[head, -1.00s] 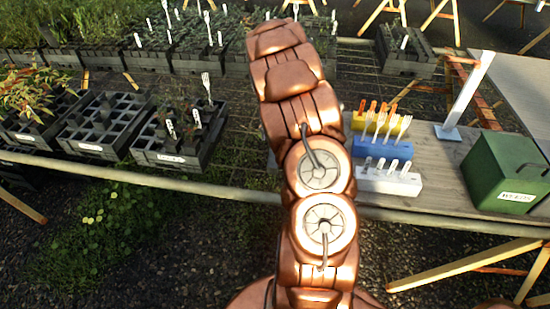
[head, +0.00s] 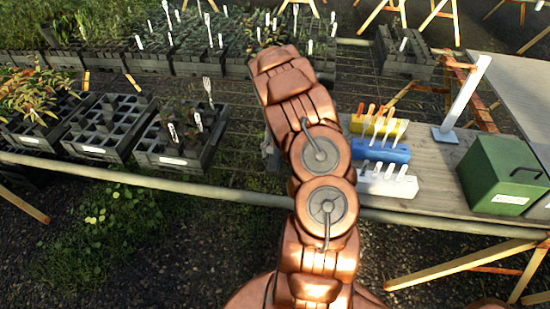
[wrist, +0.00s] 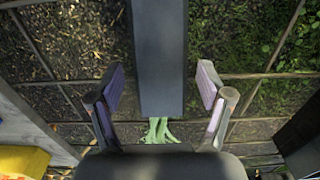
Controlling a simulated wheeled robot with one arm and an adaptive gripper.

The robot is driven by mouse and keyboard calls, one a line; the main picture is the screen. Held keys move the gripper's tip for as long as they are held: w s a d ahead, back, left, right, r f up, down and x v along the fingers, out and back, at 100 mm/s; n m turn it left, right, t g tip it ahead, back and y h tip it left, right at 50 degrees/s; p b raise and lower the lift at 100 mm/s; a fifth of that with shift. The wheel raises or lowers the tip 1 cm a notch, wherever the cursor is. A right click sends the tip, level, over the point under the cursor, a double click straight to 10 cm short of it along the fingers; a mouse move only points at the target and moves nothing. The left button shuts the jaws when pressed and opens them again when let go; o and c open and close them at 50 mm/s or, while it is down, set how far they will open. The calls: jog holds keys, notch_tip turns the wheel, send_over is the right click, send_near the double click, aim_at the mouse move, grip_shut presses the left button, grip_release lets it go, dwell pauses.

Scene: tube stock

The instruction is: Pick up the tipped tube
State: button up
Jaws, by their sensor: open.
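The tipped tube (wrist: 160,55) is a long dark grey square tube lying on its side on the wire mesh bench in the wrist view. Pale green shoots (wrist: 160,130) stick out of its near end. My gripper (wrist: 162,80) is open, with one finger on each side of the tube. A gap shows between each finger and the tube. In the head view my own arm hides the tube and most of the gripper.
Blue (head: 382,150), yellow (head: 378,127) and white (head: 385,183) blocks holding labels stand on the board right of my arm. A green box (head: 505,172) is further right. Black crates (head: 180,150) stand left. Bare mesh lies between.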

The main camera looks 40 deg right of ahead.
jog(key=shift+f, duration=0.1)
jog(key=shift+c, duration=0.2)
jog(key=c, duration=1.3)
